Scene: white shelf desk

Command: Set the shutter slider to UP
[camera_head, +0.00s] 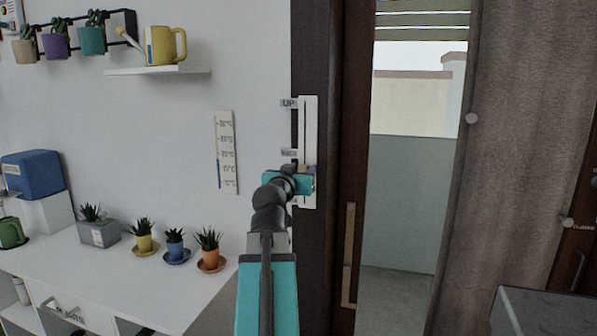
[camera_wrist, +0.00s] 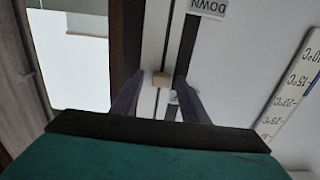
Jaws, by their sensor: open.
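The shutter slider is a tall white strip (camera_head: 309,125) with a dark slot, on the dark wooden post. An UP label (camera_head: 289,103) is beside its top, and another label (camera_head: 289,153), too small to read, is lower. My gripper (camera_head: 307,174) is at the lower part of the strip and hides much of it. In the wrist view, which is upside down, the small beige slider knob (camera_wrist: 162,79) shows between the two dark fingers of my gripper (camera_wrist: 160,98). The fingers are apart, with gaps beside the knob. A DOWN label (camera_wrist: 208,7) is near the top edge.
A thermometer (camera_head: 226,152) hangs on the wall left of the strip. A white desk (camera_head: 140,285) with potted succulents (camera_head: 208,250) is lower left. Right of the post are a glass door (camera_head: 410,190) with a vertical handle (camera_head: 349,255), shutter slats (camera_head: 420,20) and a curtain (camera_head: 520,150).

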